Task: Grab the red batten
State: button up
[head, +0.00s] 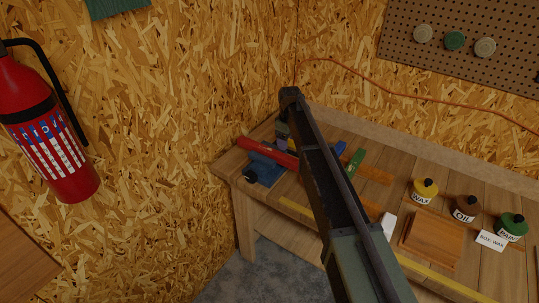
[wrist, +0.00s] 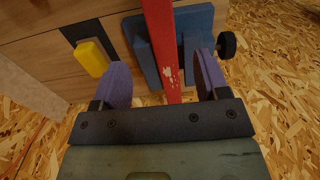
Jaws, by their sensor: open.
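The red batten (head: 254,147) lies at the left end of the bench, across a blue vise (head: 264,168). My arm hides part of its right side in the head view. In the wrist view the batten (wrist: 162,42) runs between the vise's two blue jaws (wrist: 194,30), with a pale worn patch on it. My gripper (wrist: 163,74) is open, its purple pads on either side of the batten with a gap to each. The batten is nearer the right pad. Its lower end goes out of sight behind the gripper's palm.
A yellow piece (wrist: 92,58) on a dark patch is left of the gripper. Chipboard walls stand close behind and left.

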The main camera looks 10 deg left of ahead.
aim_at(286, 157)
notch_tip(286, 157, down, 10)
jog(key=b, duration=0.8)
jog(key=shift+r, duration=0.2)
jog(key=shift+s+r, duration=0.1)
jog(key=shift+r, duration=0.2)
jog(key=c, duration=1.1)
